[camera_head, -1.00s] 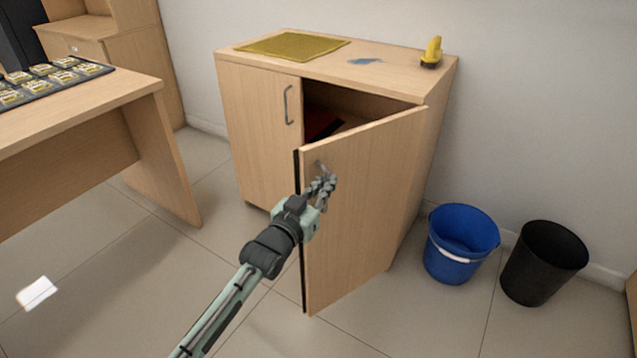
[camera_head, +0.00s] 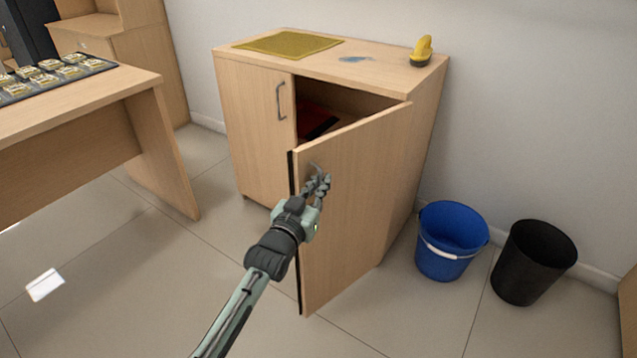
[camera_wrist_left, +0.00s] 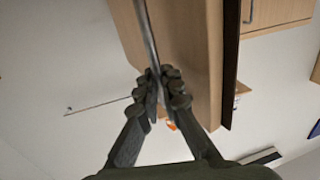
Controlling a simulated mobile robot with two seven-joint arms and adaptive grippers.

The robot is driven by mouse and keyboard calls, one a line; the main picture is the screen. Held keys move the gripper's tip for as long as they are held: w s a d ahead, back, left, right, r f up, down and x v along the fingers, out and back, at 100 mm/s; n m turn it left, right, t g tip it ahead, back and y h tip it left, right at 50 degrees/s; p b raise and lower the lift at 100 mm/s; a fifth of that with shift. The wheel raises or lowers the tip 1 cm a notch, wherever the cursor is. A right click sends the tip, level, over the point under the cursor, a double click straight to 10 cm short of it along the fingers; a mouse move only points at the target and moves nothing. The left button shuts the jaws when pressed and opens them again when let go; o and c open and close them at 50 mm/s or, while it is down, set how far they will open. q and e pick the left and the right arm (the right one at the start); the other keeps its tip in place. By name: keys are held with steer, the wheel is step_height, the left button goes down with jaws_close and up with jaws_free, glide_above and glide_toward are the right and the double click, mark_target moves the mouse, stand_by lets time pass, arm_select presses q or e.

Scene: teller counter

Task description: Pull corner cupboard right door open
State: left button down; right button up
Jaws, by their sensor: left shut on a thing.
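The corner cupboard (camera_head: 420,125) is a light wood cabinet against the wall. Its right door (camera_head: 352,210) stands well open, swung out toward me, and its left door (camera_head: 255,130) is closed. My left gripper (camera_head: 318,186) is at the upper outer edge of the right door, shut on the door's metal handle (camera_head: 315,168). In the left wrist view the fingers (camera_wrist_left: 160,85) close around the grey handle bar (camera_wrist_left: 147,35), with the door panel (camera_wrist_left: 190,60) beside it. My right gripper is not in view.
A red item (camera_head: 314,122) lies inside the cupboard. On top are a yellow mat (camera_head: 288,43), a blue smear (camera_head: 355,59) and a yellow-handled brush (camera_head: 421,52). A blue bucket (camera_head: 450,245) and black bin (camera_head: 533,262) stand right of the door. A desk (camera_head: 160,150) is at left.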

arm_select(q)
steer(key=shift+d+r, duration=0.15)
steer(key=shift+r, duration=0.1)
steer(key=c, duration=1.9)
jaws_free()
steer(key=shift+f, duration=0.1)
steer(key=shift+s+f, duration=0.1)
steer(key=shift+f, duration=0.05)
steer(key=v, duration=1.1)
steer(key=shift+s+a, duration=0.2)
steer(key=shift+s, duration=0.15)
